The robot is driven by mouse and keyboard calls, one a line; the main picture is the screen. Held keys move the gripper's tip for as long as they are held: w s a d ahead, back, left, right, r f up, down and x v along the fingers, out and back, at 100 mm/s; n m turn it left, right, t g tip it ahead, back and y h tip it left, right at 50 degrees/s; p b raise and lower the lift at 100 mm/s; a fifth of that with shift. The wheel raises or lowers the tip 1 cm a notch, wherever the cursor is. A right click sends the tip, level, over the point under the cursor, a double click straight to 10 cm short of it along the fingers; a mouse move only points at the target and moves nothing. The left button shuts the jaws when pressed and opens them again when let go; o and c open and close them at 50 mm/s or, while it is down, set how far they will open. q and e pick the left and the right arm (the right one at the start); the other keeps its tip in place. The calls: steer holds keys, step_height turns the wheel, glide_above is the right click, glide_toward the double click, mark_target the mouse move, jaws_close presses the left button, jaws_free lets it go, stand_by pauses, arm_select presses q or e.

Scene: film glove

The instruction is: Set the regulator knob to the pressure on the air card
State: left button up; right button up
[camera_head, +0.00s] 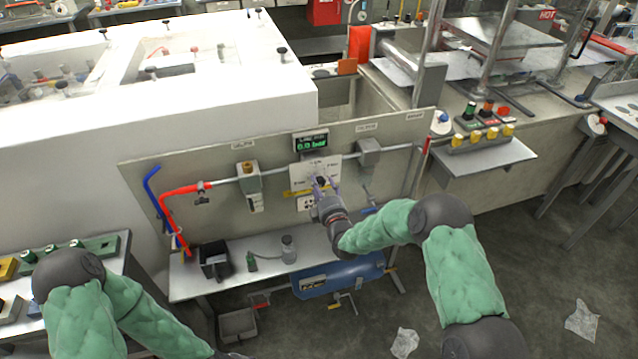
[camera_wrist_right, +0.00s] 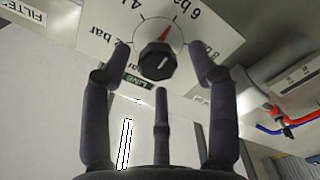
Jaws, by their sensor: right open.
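The black regulator knob (camera_wrist_right: 157,60) sits on a white dial plate (camera_wrist_right: 105,22) marked in bar, with 2, 4, 6 and 8 readable in the wrist view. A red line above the knob points towards the 6 bar side. My right gripper (camera_wrist_right: 161,66) is open, with fingertips on both sides of the knob and a third finger below it; contact cannot be told. In the head view my right gripper (camera_head: 322,184) is in front of the plate. The display (camera_head: 311,143) reads 0.0 bar. I cannot identify the air card for certain. My left gripper is out of view.
A grey panel (camera_head: 215,160) carries a pipe, a filter unit (camera_head: 248,178) and a red hose (camera_head: 166,215). Below it a shelf (camera_head: 190,285) holds a black box (camera_head: 214,260). A blue tank (camera_head: 340,278) is underneath.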

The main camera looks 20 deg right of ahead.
steer(key=s, duration=1)
steer(key=shift+d, duration=0.15)
